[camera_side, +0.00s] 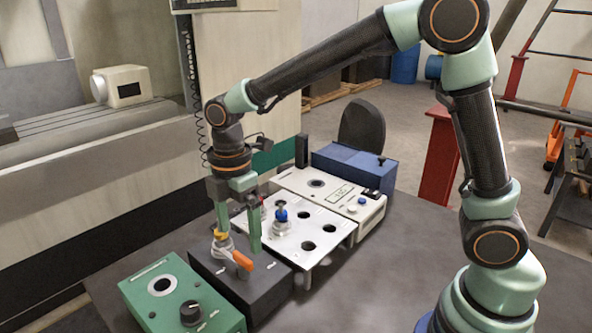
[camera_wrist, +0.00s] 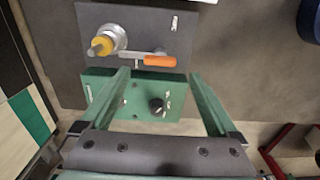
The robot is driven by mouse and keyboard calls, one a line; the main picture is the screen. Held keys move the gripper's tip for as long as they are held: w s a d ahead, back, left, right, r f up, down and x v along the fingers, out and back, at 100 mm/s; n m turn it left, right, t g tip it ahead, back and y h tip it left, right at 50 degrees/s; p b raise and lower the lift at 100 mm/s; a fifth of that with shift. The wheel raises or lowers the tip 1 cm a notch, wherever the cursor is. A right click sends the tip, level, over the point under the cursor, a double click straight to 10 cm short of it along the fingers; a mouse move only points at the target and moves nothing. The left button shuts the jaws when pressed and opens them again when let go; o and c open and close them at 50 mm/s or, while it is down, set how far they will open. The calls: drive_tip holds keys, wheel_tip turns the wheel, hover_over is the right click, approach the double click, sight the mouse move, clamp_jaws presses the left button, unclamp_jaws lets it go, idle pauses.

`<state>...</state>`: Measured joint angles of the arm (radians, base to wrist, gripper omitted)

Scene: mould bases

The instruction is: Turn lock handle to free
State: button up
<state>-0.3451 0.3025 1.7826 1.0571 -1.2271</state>
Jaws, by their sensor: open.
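The lock handle (camera_side: 242,261) is an orange grip on a short metal lever, on top of a dark mould base (camera_side: 255,285). In the wrist view the orange handle (camera_wrist: 160,61) lies crosswise, pointing right from the metal lever. A metal holder with a yellow ring (camera_side: 220,237) sits in the base at the lever's left end; it also shows in the wrist view (camera_wrist: 104,44). My gripper (camera_side: 239,238) points down over the base, its fingers apart and empty. In the wrist view the handle lies just beyond and between the fingertips (camera_wrist: 159,75); contact cannot be told.
A green box (camera_side: 165,310) with a black knob stands beside the base at the front. A white plate (camera_side: 312,222) with holes holds a blue-topped holder (camera_side: 281,219). A white unit (camera_side: 320,190) and blue box (camera_side: 350,162) stand behind. The table's right side is clear.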

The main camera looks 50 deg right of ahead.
sight(242, 257)
drive_tip(key=shift+f, duration=2.7)
drive_tip(key=c, duration=1.4)
